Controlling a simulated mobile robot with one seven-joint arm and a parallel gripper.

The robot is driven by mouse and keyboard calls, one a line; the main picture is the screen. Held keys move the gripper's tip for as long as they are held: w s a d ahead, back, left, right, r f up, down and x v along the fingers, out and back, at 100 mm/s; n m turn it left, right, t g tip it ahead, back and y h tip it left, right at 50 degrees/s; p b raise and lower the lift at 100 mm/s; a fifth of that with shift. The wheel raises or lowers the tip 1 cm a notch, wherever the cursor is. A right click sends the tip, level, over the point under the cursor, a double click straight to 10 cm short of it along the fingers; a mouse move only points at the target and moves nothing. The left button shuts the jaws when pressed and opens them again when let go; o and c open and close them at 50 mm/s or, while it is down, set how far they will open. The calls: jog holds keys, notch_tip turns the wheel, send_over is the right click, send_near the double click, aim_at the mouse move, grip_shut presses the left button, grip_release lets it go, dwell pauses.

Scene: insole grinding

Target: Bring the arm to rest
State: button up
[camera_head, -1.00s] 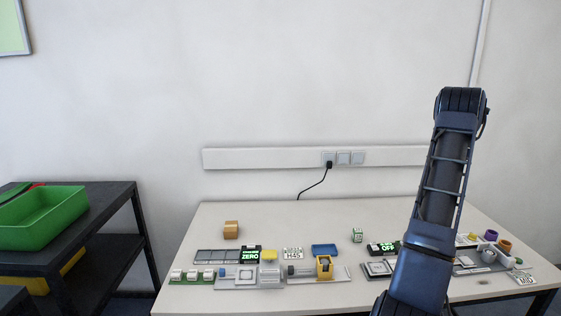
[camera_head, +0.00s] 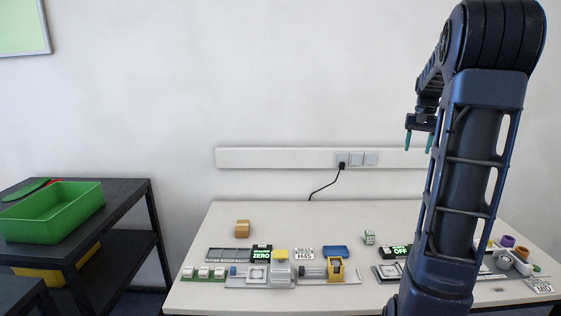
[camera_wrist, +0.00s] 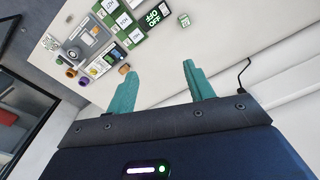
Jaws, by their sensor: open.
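My gripper (camera_head: 420,142) hangs high above the table, in front of the white wall, with its teal fingers pointing down. It is open and empty. In the wrist view the two teal fingers (camera_wrist: 160,88) stand well apart with nothing between them. My arm is raised and bent over at the top, on the right side of the head view, and hides part of the table's right side.
The table (camera_head: 290,225) carries several small fixtures, including a ZERO display (camera_head: 262,254), an OFF display (camera_head: 398,251), a wooden block (camera_head: 242,229) and a yellow holder (camera_head: 336,269). A green bin (camera_head: 55,215) stands on the dark shelf (camera_head: 125,200) at left. A wall socket strip (camera_head: 280,157) runs behind.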

jog(key=s+a+n+t, duration=0.2)
jog(key=s+a, duration=1.2)
jog(key=s+a+f+n+t, duration=0.1)
jog(key=s+a+f, duration=0.2)
jog(key=s, duration=0.3)
jog(key=s+a+f+n, duration=0.1)
jog(key=s+a+f, duration=0.2)
jog(key=s, duration=0.4)
jog(key=shift+a+f+t, duration=0.35)
jog(key=shift+f+t, duration=0.05)
jog(key=shift+f, duration=0.2)
